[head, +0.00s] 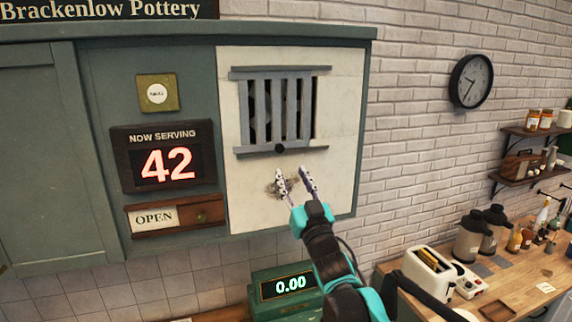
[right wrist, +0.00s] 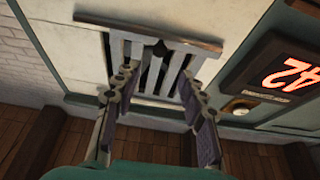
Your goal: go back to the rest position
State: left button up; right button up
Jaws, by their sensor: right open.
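My right gripper (head: 294,184) is open and empty, raised in front of the cream wall panel (head: 340,120). It points up at the panel, below the grey barred vent (head: 280,105) and its dark knob (head: 280,148). In the right wrist view the two fingers of my right gripper (right wrist: 158,105) are spread apart with nothing between them, and the vent's bars (right wrist: 165,70) show beyond them. I cannot tell whether the fingertips touch the panel. My left gripper is not in view.
A green 0.00 display box (head: 262,308) stands below. A toaster (head: 428,272) and jugs (head: 470,240) stand on the right counter.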

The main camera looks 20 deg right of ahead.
jog(key=shift+v, duration=0.95)
jog(key=shift+f, duration=0.1)
jog(key=s+f+g+h+b, duration=0.1)
jog(key=s+f+g+b, duration=0.6)
jog(key=f, duration=1.1)
jog(key=s+a+f+m+g+b, duration=0.1)
jog(key=s+f+b, duration=0.3)
jog(key=f+b, duration=1.1)
jog(key=s+f+g+h+b, duration=0.1)
jog(key=s+f+g+b, duration=0.4)
jog(key=f, duration=1.7)
pick_arm(q)
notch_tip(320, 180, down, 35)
jog(key=b, duration=0.8)
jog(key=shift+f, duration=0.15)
pick_arm(e)
jog(key=s+a+f+g, duration=0.1)
jog(key=s+f, duration=0.4)
jog(key=f, duration=0.2)
jog(key=s+a+f+g+y, duration=0.1)
jog(key=s+f, duration=0.4)
jog(key=f, duration=0.3)
jog(key=shift+a+n+g, duration=0.3)
jog(key=shift+a, duration=0.05)
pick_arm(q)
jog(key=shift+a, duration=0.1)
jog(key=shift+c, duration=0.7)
pick_arm(e)
jog(key=shift+c, duration=0.9)
jog(key=shift+a, duration=0.1)
